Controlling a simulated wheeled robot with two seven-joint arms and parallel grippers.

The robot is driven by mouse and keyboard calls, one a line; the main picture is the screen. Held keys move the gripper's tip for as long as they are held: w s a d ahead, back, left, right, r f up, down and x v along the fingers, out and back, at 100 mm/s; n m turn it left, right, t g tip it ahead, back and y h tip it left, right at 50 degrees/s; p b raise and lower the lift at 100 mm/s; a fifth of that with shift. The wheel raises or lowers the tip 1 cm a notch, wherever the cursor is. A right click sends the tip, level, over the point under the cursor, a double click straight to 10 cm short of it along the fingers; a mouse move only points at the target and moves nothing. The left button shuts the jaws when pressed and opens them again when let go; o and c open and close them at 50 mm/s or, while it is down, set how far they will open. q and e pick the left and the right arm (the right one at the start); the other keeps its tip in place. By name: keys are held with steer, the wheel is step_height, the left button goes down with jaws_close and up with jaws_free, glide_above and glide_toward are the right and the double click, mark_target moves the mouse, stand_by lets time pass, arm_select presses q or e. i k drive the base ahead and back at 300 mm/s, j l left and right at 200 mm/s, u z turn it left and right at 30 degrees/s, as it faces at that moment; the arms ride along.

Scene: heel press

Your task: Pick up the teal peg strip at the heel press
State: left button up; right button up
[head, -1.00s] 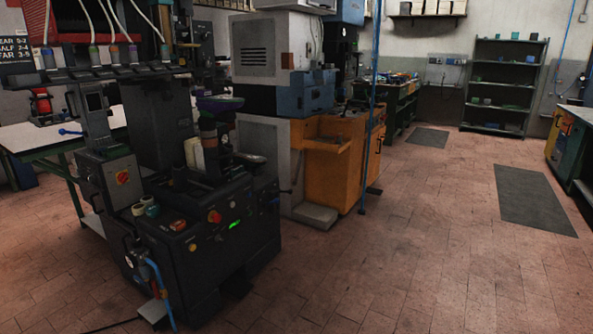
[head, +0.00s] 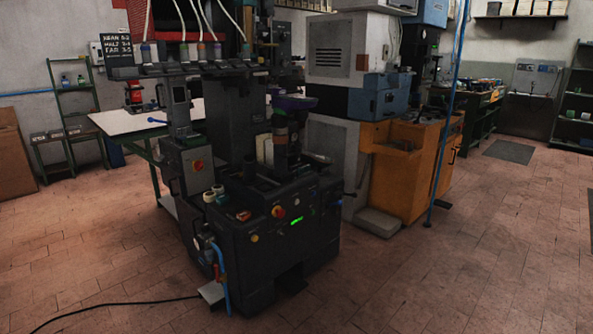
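The heel press (head: 275,235) is a dark machine standing left of the middle in the head view. It has a green light, a red knob (head: 278,211) and a lit panel on its front. Two small pale, teal-tinted round pieces (head: 213,194) sit at its left front corner, beside a small orange-red item (head: 240,215). I cannot make out a teal peg strip for certain; the small things on the press are too small to tell. Neither of my grippers is in view.
A white-topped table (head: 130,121) stands behind the press on the left. An orange cabinet (head: 403,180) and a blue pole (head: 446,120) stand to the right. A black cable (head: 130,304) lies on the floor at front left. The tiled floor in front and right is open.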

mark_target(301, 169)
steer(key=i+j+u, duration=0.25)
steer(key=i+j, duration=0.3)
steer(key=i+j+u, duration=0.25)
steer(key=i+j, duration=0.2)
steer(key=i, duration=0.25)
